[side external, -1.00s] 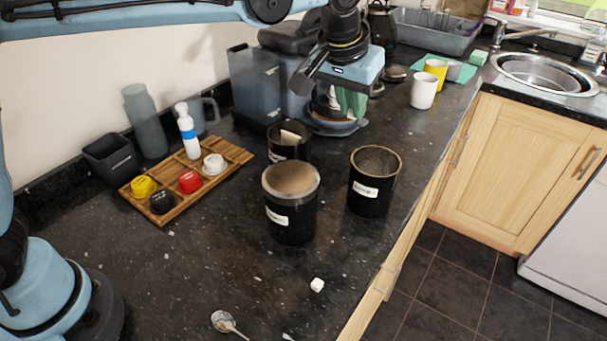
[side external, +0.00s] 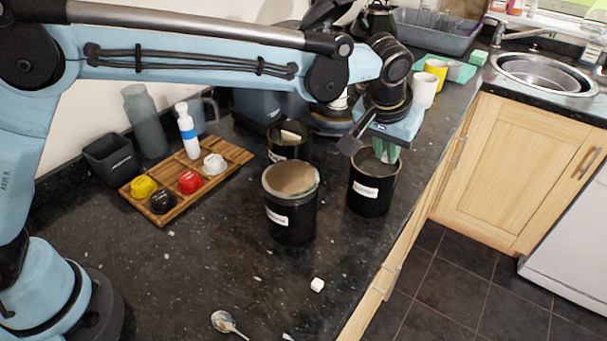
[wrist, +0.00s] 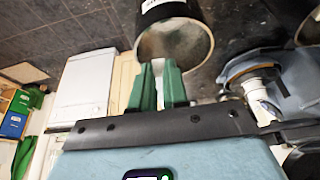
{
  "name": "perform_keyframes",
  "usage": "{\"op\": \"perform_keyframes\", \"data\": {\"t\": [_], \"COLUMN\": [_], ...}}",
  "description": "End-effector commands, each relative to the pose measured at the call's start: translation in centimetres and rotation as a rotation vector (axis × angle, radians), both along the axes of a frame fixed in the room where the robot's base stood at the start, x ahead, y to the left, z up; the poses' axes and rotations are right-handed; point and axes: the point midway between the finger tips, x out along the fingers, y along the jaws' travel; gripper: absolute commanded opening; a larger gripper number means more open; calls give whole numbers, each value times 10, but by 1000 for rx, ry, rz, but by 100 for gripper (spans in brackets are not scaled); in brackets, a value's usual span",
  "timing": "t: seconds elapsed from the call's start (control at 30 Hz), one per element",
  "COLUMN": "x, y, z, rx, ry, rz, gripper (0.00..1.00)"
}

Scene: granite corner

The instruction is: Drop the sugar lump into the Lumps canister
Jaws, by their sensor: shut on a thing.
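My gripper (side external: 385,150) is at the right-hand black canister (side external: 370,195), its green fingers pointing down at the open mouth. In the wrist view the fingers (wrist: 157,85) show in front of a canister's round mouth (wrist: 190,42). They are shut on a small pale piece, seemingly a sugar lump, mostly hidden between them. Two more open black canisters stand to the left: a front one (side external: 292,215) and a back one (side external: 290,150) with a pale piece at its mouth. The white labels are too small to read. A white cube (side external: 317,285) lies on the counter in front.
A wooden tray (side external: 225,172) with coloured capsules and a white bottle (side external: 187,130) stands at the left. Mugs (side external: 424,90) and a sink (side external: 545,75) are farther back. A spoon (side external: 226,322) lies in front. The counter edge runs close on the right.

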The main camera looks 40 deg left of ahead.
Motion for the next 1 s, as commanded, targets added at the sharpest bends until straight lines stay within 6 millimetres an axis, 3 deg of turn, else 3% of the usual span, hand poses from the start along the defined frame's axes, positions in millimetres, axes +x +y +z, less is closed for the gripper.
{"op": "perform_keyframes", "data": {"t": [0.4, 0.43, 0.6, 1.0], "x": [0, 0, 0, -3], "y": [0, 0, 0, 0], "z": [-7, -7, -6, 1], "rx": [0, 0, 0, 0], "ry": [0, 0, 0, 0], "rz": [0, 0, 0, -1], "gripper": [0, 19, 44, 44]}}
